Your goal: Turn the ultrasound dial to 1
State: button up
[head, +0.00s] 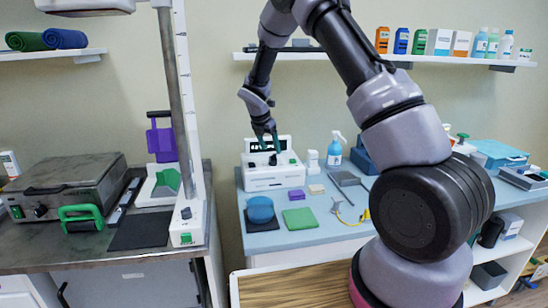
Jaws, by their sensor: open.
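The white ultrasound unit (272,183) stands at the back left of the blue-topped table, against the wall. It has a raised back panel and a green button on its right. A small dark knob (272,159), which looks like the dial, shows on its upper face. Its pointer and numbers are too small to read. My gripper (267,146) points down just above the unit, its teal fingers open and empty over the knob area. I cannot tell whether a finger touches the knob. The fingers hide part of the back panel.
A wall shelf (400,57) runs above. A metal post (175,100) stands left of the table.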

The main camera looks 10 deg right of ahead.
aim_at(273, 155)
jog(key=x, duration=0.5)
jog(key=shift+f, duration=0.25)
grip_shut()
